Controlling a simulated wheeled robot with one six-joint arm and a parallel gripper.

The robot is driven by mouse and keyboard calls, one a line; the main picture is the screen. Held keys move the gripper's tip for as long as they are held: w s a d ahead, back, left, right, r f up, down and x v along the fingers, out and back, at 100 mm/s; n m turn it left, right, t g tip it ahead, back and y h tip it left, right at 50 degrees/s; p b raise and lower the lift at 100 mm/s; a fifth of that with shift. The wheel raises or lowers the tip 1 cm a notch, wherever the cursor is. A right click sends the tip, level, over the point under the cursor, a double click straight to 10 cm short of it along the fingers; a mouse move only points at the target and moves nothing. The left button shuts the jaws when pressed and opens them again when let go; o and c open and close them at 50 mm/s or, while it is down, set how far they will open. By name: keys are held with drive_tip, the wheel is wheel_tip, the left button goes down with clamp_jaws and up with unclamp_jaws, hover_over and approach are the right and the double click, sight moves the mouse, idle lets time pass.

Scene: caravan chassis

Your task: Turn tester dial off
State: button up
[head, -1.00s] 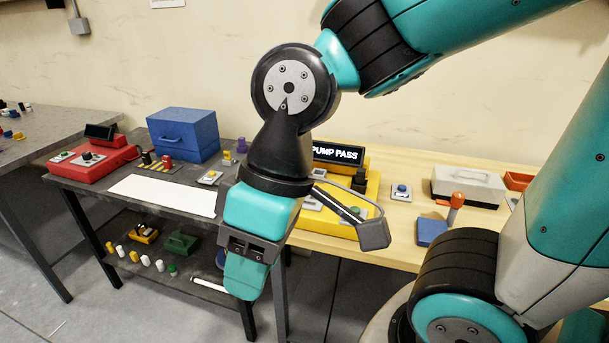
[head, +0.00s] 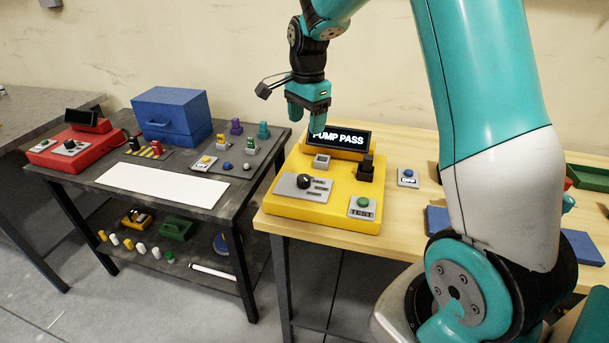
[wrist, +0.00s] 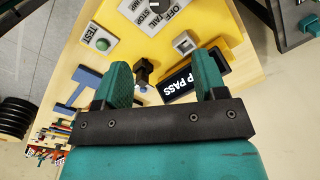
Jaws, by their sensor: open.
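The yellow tester (head: 283,206) sits on the wooden bench. Its tilted display (head: 340,138) reads "PUMP PASS", and it also shows in the wrist view (wrist: 191,79). The tester's black dial (head: 304,182) is on a grey plate at the front left; its pointer direction is too small to tell. In the wrist view the labelled dial plate (wrist: 150,14) is cut by the top edge. A green TEST button (head: 362,202) is right of the dial. My gripper (head: 305,118) is open and empty, above and behind the tester by the display, apart from the dial.
A black upright part (head: 367,162) and a small grey socket (head: 321,161) stand on the tester between dial and display. A blue button box (head: 408,177) is to its right. A red unit (head: 75,150) and blue toolbox (head: 172,118) are on the dark table.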

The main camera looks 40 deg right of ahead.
sight(304, 177)
drive_tip(key=f+p, duration=0.1)
drive_tip(key=f, duration=0.4)
drive_tip(key=f+p, duration=0.1)
drive_tip(key=f, duration=0.5)
drive_tip(key=f+p, duration=0.1)
drive_tip(key=f, duration=0.4)
drive_tip(key=shift+w+a+f, duration=0.15)
drive_tip(key=shift+w+f, duration=0.1)
drive_tip(key=shift+f, duration=0.15)
drive_tip(key=c, duration=0.9)
